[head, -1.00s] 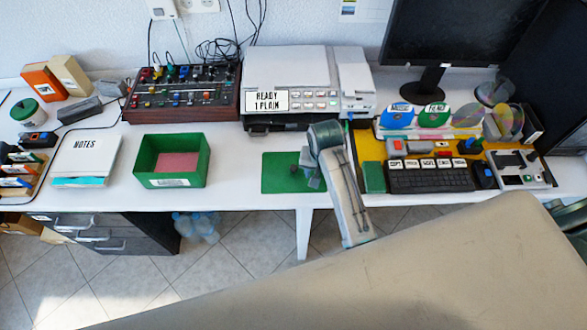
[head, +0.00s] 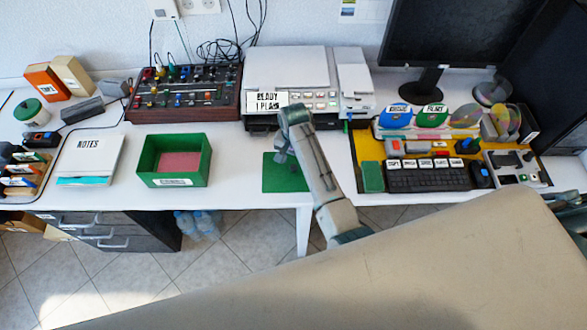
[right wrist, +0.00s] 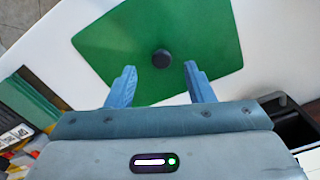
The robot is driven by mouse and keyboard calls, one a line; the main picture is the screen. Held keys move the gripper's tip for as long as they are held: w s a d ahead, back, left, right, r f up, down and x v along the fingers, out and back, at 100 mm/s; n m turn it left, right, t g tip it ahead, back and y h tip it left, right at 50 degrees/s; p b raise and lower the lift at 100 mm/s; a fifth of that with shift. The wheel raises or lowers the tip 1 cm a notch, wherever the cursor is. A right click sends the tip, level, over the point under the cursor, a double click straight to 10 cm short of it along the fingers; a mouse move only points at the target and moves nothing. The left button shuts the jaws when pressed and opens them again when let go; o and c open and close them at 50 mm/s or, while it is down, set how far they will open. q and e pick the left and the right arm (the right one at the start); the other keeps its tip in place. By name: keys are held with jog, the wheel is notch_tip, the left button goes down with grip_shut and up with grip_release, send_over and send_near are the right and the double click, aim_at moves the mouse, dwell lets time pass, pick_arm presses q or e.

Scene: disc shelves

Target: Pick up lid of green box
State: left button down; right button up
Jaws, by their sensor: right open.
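The green box (head: 148,160) stands open on the white table, with a pink-red sheet (head: 179,162) in it. Its flat green lid (head: 290,179) lies on the table to the right of the box. In the right wrist view the lid (right wrist: 205,35) has a dark round knob (right wrist: 162,58) near its middle. My right gripper (head: 282,158) is above the lid, partly covering it in the head view. In the wrist view its two blue fingers (right wrist: 159,80) are open and apart, with the knob just ahead of and between them. My left gripper does not show.
A white printer (head: 290,70) stands behind the lid, and an audio mixer (head: 184,95) is left of it. A yellow mat (head: 372,150) with a keyboard (head: 428,178) lies to the right. A notes pad (head: 88,155) is left of the box. Table between box and lid is clear.

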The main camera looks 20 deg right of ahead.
aim_at(294, 167)
jog(key=shift+w+f+p, duration=0.1)
jog(key=shift+f+p, duration=0.25)
jog(key=shift+f, duration=1.5)
jog(key=shift+a, duration=0.1)
grip_shut()
jog(key=shift+r, duration=0.1)
